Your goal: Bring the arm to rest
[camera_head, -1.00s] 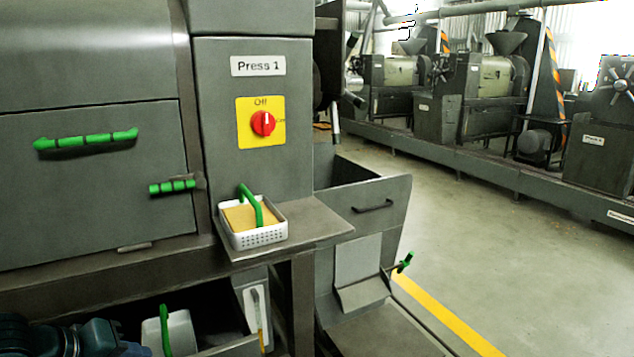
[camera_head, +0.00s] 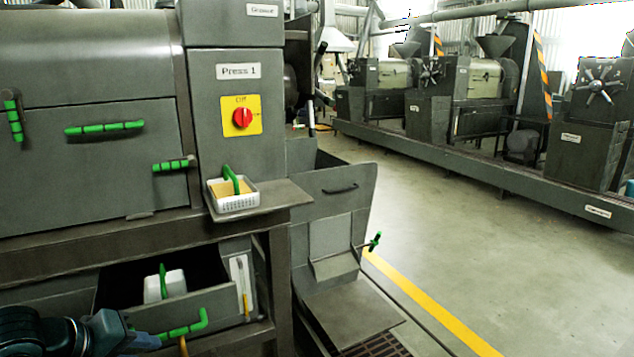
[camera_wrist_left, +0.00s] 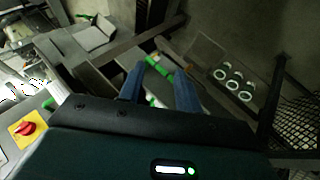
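My left gripper (camera_head: 142,340) is at the lower left of the head view, close to the green handle (camera_head: 186,328) on the open drawer (camera_head: 205,305). In the left wrist view my left gripper's blue fingers (camera_wrist_left: 160,88) stand apart, with a green handle (camera_wrist_left: 158,68) showing in the gap beyond their tips. Nothing is clearly held between them. My right gripper is in neither view.
A white container (camera_head: 165,287) with a green handle is in the drawer. The press's shelf (camera_head: 275,197) bears a white basket (camera_head: 236,203). A red knob (camera_head: 243,118) sits above. A hopper bin (camera_head: 335,185) stands right of the press. The floor (camera_head: 450,250) beyond is clear.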

